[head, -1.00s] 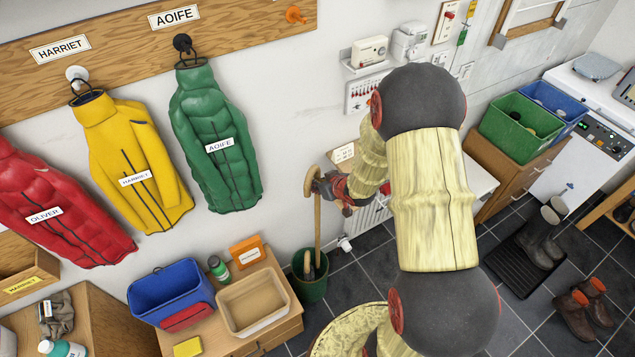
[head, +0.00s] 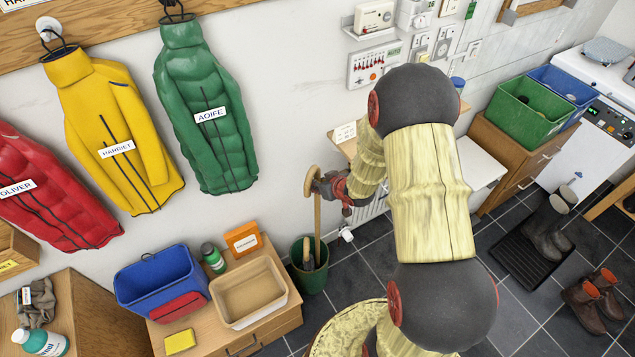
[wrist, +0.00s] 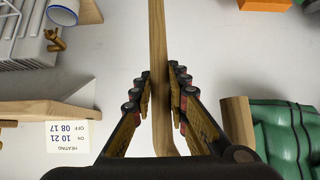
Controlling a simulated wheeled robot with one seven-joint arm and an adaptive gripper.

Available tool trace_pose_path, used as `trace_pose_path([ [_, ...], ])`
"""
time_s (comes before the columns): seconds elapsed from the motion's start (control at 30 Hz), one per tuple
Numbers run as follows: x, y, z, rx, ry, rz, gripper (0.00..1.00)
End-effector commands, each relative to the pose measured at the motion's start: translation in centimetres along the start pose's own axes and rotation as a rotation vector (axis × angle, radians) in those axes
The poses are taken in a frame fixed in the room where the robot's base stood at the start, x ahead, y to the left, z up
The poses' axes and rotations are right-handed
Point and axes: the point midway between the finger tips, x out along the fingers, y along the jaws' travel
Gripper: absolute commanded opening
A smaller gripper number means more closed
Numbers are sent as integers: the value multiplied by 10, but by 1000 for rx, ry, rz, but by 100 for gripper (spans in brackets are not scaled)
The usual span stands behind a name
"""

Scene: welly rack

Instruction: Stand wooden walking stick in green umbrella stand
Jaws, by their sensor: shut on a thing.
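The wooden walking stick (head: 317,222) is upright with its curved handle at the top. My gripper (head: 327,187) is shut on it just below the handle. In the wrist view the fingers (wrist: 161,95) close on both sides of the stick's shaft (wrist: 157,40). The green umbrella stand (head: 313,279) is on the floor beside the wooden cabinet. The stick's lower part runs down to the stand's mouth, where other dark items also show. I cannot tell whether its tip is inside or how deep.
A wooden cabinet (head: 262,333) with a beige tray (head: 249,292) and a blue caddy (head: 161,285) stands left of the stand. A radiator (head: 372,209) and white wall are behind. Boots (head: 548,228) stand on a black mat at the right; tiled floor lies between.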

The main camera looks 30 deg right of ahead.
Motion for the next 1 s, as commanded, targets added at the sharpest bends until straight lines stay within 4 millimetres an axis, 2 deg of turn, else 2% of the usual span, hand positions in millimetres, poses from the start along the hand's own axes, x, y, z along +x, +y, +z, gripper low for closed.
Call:
trace_pose_path([
  [0.7, 55, 1, 59, 0, 1, 1, 0],
  [1.0, 69, 2, 75, 0, 2, 0, 0],
])
